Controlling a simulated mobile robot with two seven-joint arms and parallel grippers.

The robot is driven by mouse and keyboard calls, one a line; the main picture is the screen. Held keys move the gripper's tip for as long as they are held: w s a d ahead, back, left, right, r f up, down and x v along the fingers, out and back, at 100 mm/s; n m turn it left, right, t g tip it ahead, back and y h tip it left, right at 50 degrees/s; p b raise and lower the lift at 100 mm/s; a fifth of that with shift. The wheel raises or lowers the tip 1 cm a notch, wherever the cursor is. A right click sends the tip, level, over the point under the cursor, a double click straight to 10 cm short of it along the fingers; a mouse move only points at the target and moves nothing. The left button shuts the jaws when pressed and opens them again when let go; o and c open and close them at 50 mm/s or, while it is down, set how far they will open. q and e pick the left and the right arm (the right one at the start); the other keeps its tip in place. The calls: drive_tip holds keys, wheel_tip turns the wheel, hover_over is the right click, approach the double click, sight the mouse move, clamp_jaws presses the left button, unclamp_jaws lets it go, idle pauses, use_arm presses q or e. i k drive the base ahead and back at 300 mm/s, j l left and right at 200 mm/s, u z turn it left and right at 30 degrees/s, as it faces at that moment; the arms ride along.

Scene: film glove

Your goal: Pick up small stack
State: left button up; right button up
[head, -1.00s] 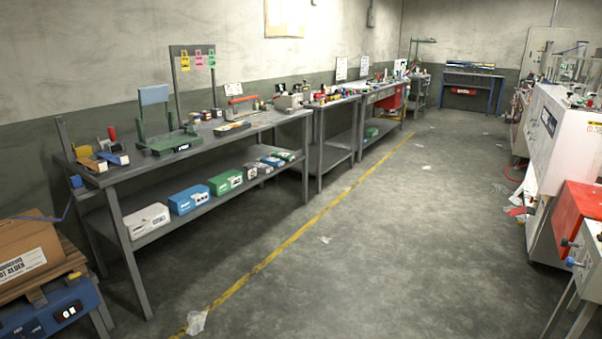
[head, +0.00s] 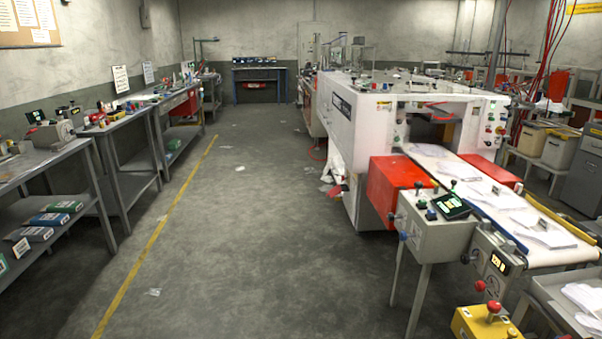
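Several thin white stacks or sheets, perhaps film gloves, lie on the white conveyor belt (head: 455,172) of the machine at the right. One flat white stack (head: 545,232) lies near the belt's front end, and another (head: 470,168) lies farther up the belt. More white sheets (head: 582,297) lie on a grey surface at the lower right edge. I cannot tell which of these is the small stack. Neither of my grippers shows in the head view.
A grey control box on legs (head: 437,218) and a yellow box with red buttons (head: 487,322) stand before the belt. Grey workbenches (head: 40,165) line the left wall. The concrete floor (head: 250,230) between is open, with small litter.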

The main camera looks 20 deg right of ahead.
sight(538, 228)
drive_tip(key=i+z, duration=0.75)
drive_tip(key=i+j+z, duration=0.25)
drive_tip(key=i+z, duration=0.15)
drive_tip(key=i+j+z, duration=0.15)
drive_tip(key=z, duration=0.3)
drive_tip(key=i+j+z, duration=0.25)
drive_tip(key=z, duration=0.15)
drive_tip(key=i+j+z, duration=0.3)
drive_tip(key=z, duration=0.15)
drive_tip(key=i+j+z, duration=0.15)
drive_tip(key=z, duration=0.25)
drive_tip(key=i+j+z, duration=0.1)
drive_tip(key=j+z, duration=0.5)
drive_tip(key=z, duration=0.2)
drive_tip(key=i, duration=0.05)
